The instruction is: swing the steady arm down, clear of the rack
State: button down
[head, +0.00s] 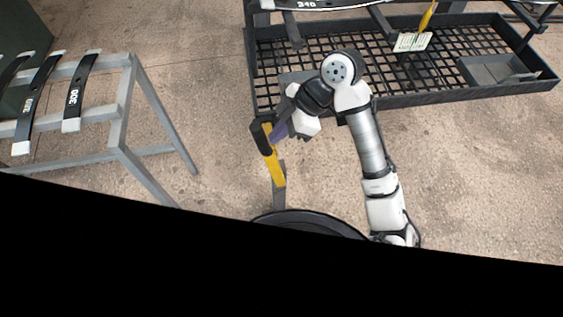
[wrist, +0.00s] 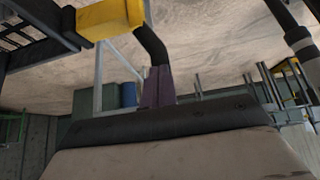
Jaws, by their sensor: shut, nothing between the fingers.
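What looks like the steady arm is a yellow bar (head: 274,168) with a black end, just in front of the black mesh rack (head: 350,113) in the head view. In the wrist view a yellow piece (wrist: 108,18) with a bent black rod shows at the top. My gripper (head: 279,132) has purple fingers and is beside the bar's black upper end, overlapping it in the picture; I cannot tell whether they touch. The fingers (wrist: 157,86) are shut and empty in the wrist view. The bar's joint to the rack is not clear.
A grey stand (head: 120,135) with black leaf springs marked 300 (head: 75,95) is at the left. Concrete floor (head: 205,90) is open between the stand and rack.

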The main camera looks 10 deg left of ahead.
jog(key=shift+s+a+p, duration=0.4)
jog(key=shift+s+a, duration=1.2)
jog(key=shift+a, duration=3.35)
jog(key=shift+s+a+p, duration=0.4)
jog(key=shift+s+a, duration=1.2)
jog(key=shift+a, duration=3.35)
jog(key=w+d+b, duration=0.1)
jog(key=w+d, duration=0.1)
jog(key=d, duration=0.4)
jog(key=shift+b, duration=0.35)
jog(key=shift+a, duration=0.15)
